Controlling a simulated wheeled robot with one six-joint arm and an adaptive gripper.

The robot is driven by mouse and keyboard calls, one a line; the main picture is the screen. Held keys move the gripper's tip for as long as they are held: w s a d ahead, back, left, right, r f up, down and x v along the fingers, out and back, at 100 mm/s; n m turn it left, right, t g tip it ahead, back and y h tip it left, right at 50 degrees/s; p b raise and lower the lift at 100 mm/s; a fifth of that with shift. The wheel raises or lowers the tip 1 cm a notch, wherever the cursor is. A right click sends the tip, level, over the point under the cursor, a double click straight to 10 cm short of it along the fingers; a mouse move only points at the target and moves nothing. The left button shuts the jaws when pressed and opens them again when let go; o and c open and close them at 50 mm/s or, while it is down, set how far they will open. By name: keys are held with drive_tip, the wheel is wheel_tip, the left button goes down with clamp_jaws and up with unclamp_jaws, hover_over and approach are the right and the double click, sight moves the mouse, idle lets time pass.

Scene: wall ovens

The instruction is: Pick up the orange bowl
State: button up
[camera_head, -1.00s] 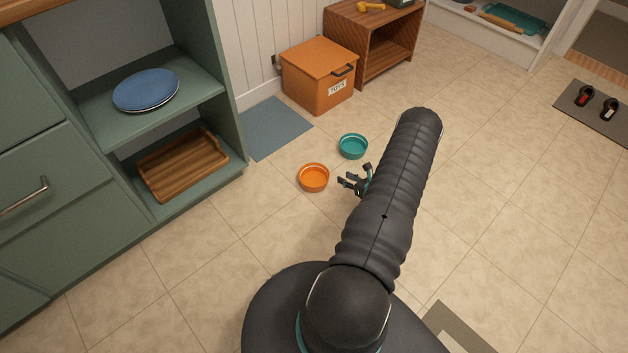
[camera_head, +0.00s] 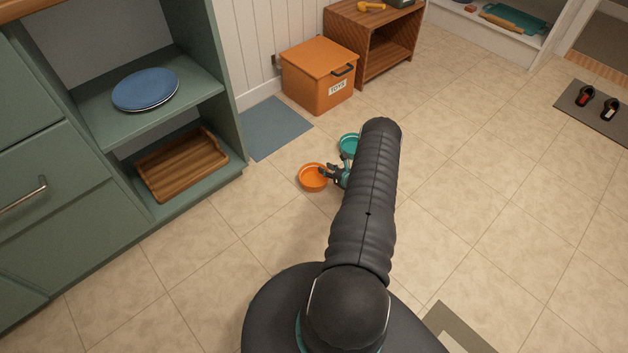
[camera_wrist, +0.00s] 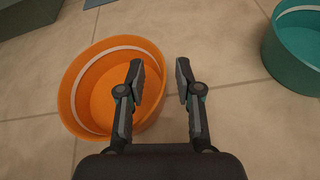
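The orange bowl (camera_head: 312,178) sits upright on the tiled floor. In the wrist view the orange bowl (camera_wrist: 88,92) is left of centre, with a pale band inside its wall. My gripper (camera_head: 331,174) is at the bowl's right edge in the head view. In the wrist view my gripper (camera_wrist: 159,75) is open, with a clear gap between its fingers. The left finger overlaps the bowl's right side and the right finger is outside the bowl over bare floor. I cannot tell whether either finger touches the rim.
A teal bowl (camera_head: 347,144) stands just behind, partly hidden by my arm; it also shows at the right in the wrist view (camera_wrist: 298,50). A blue mat (camera_head: 272,128), an orange toy box (camera_head: 312,84) and green cabinets (camera_head: 60,200) lie to the left and back.

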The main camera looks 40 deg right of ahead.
clamp_jaws()
drive_tip(key=shift+r, duration=0.1)
idle(0.3)
